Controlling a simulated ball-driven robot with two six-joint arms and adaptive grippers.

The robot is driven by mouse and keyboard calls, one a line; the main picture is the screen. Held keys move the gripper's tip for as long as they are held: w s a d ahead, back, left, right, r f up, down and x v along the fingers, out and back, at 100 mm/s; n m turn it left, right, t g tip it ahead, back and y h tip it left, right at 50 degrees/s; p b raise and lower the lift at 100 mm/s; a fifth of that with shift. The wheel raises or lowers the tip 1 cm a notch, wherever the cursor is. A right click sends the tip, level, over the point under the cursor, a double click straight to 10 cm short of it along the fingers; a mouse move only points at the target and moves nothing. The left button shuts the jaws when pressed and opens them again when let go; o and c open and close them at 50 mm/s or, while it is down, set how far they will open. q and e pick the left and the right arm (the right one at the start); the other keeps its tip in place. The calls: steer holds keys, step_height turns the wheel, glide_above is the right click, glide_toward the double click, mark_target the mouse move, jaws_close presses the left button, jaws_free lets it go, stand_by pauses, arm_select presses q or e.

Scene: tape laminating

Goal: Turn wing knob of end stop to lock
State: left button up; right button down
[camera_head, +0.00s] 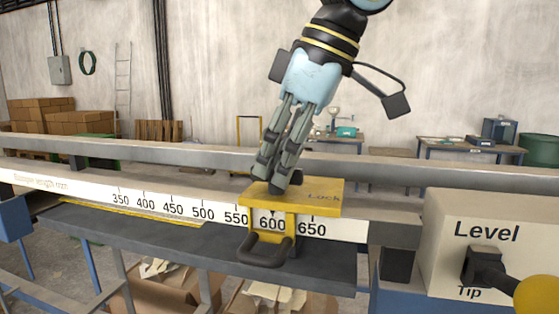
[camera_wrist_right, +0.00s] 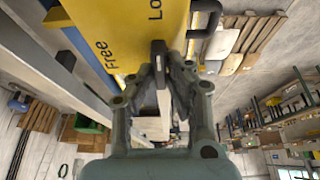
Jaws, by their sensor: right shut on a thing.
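The yellow end stop (camera_head: 325,198) sits on the rail, its pointer near 600 on the scale. "Lock" is printed on its top at the right. In the right wrist view the yellow plate (camera_wrist_right: 125,22) shows "Free" and part of "Lock". My right gripper (camera_head: 278,182) comes down from above, tilted, with its fingertips at the plate. It is shut on the dark wing knob (camera_wrist_right: 158,52), which stands between the fingers in the wrist view. The fingers mostly hide the knob in the head view, and I cannot tell its exact angle. My left gripper is not in view.
A black loop handle (camera_head: 265,250) hangs from the front of the end stop. The white length scale (camera_head: 180,208) runs along the rail. A beige box (camera_head: 490,230) marked "Level" and "Tip", with a black lever and yellow ball (camera_head: 538,294), stands at right. Space above the rail is free.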

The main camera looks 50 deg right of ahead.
steer(key=c, duration=1.3)
jaws_free()
steer(key=shift+r, duration=0.35)
steer(key=v, duration=1.1)
steer(key=shift+s+d+r, duration=0.1)
steer(key=shift+s, duration=0.1)
